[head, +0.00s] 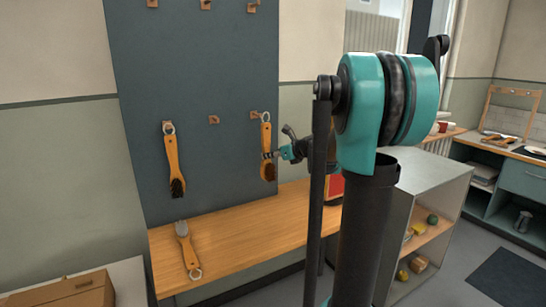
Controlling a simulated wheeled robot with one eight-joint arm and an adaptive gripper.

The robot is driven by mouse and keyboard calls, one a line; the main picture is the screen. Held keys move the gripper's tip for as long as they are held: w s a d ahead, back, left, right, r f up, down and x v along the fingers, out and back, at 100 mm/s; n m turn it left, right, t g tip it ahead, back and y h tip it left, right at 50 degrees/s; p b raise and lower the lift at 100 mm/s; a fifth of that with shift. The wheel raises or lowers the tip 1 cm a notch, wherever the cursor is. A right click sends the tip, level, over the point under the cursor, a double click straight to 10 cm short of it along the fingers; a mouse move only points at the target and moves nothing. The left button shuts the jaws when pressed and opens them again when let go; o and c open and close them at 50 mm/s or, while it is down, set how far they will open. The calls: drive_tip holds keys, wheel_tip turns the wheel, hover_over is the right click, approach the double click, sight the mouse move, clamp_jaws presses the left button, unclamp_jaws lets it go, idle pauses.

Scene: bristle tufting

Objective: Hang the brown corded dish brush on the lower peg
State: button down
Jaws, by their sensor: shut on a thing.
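A wooden-handled brush (266,137) with brown bristles is upright at the right edge of the dark panel, bristles down. My gripper (272,155) is shut on it just above the bristles, coming from the right. A loop at its top is close to the right peg of the lower row (255,115); I cannot tell whether the loop is around the peg or only beside it. The lower row also has a bare middle peg (214,119) and a left peg (166,126).
A black-bristled brush (173,160) hangs at the left peg. A grey-bristled brush (185,245) lies on the wooden bench (235,236) below. Upper pegs (206,4) are bare. A cardboard box (65,293) is at lower left; an open shelf unit (440,205) stands right.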

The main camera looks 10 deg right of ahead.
drive_tip(key=w+a+f, duration=0.1)
drive_tip(key=w+a, duration=0.1)
drive_tip(key=w, duration=0.4)
drive_tip(key=shift+w, duration=0.2)
idle(0.4)
drive_tip(key=shift+f, duration=0.1)
idle(0.5)
drive_tip(key=c, duration=1.2)
unclamp_jaws()
drive_tip(key=shift+s, duration=0.1)
drive_tip(key=shift+v, duration=3.45)
